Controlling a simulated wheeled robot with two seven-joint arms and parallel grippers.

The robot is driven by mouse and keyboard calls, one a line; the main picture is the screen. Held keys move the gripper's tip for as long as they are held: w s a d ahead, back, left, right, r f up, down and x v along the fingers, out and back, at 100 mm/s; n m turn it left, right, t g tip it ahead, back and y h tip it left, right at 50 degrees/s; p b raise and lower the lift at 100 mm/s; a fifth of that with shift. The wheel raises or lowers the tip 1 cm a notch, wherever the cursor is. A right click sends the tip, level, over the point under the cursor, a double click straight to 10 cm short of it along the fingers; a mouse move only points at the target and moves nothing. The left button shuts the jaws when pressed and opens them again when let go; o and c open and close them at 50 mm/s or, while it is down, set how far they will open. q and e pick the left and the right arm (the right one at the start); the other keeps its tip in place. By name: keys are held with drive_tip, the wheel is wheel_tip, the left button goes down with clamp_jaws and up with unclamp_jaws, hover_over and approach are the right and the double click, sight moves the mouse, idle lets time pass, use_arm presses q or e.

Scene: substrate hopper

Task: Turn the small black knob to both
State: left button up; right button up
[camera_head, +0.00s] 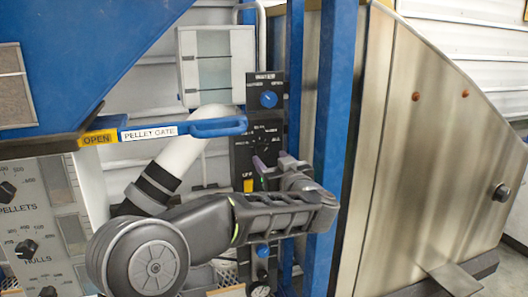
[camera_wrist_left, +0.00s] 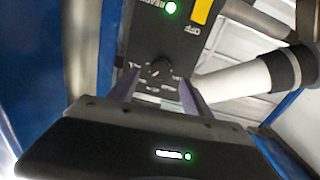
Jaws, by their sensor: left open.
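The small black knob (camera_head: 264,143) sits on a narrow upright black control panel (camera_head: 240,158), with small white labels around it, too small to read. In the left wrist view the knob (camera_wrist_left: 160,69) lies between the two purple fingers of my left gripper (camera_wrist_left: 158,79), with a gap on each side. In the head view my left gripper (camera_head: 270,163) is open at the panel, just below the knob, and its arm covers the panel's lower part. I cannot tell how far the fingertips are from the panel face. My right gripper is not in view.
A blue knob (camera_head: 268,99) is above on the panel, and another blue knob (camera_head: 262,250) is below. A blue handle (camera_head: 215,127) labelled pellet gate juts out at the left. A blue post (camera_head: 335,110) stands close on the right, beside a metal hopper (camera_head: 420,150).

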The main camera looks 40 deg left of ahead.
sight(264, 152)
use_arm(q)
drive_tip(key=p+x, duration=0.1)
drive_tip(key=x, duration=0.5)
drive_tip(key=shift+w+a, duration=0.1)
drive_tip(key=shift+a, duration=0.1)
clamp_jaws()
idle(0.4)
